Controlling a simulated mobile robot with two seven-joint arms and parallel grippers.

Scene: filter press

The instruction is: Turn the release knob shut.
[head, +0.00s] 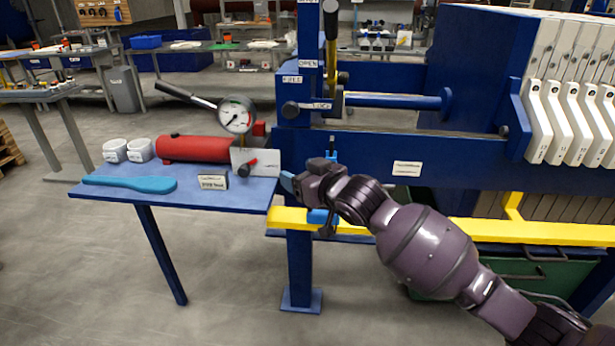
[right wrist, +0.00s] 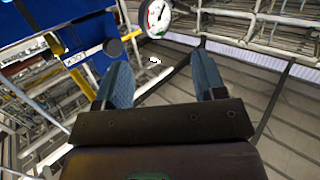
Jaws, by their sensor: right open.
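The pump lies on the blue side table and carries a round gauge (head: 238,115), which also shows in the right wrist view (right wrist: 155,16). My right gripper (head: 287,183) is at the table's right edge, to the right of the knob and slightly lower in the picture, apart from it. Its blue fingers (right wrist: 163,82) are open with nothing between them. My left gripper is out of view.
Two white cups (head: 126,151), a blue paddle (head: 130,184) and a small label card (head: 213,182) share the table (head: 255,198). A yellow rail (head: 460,232) runs along the press.

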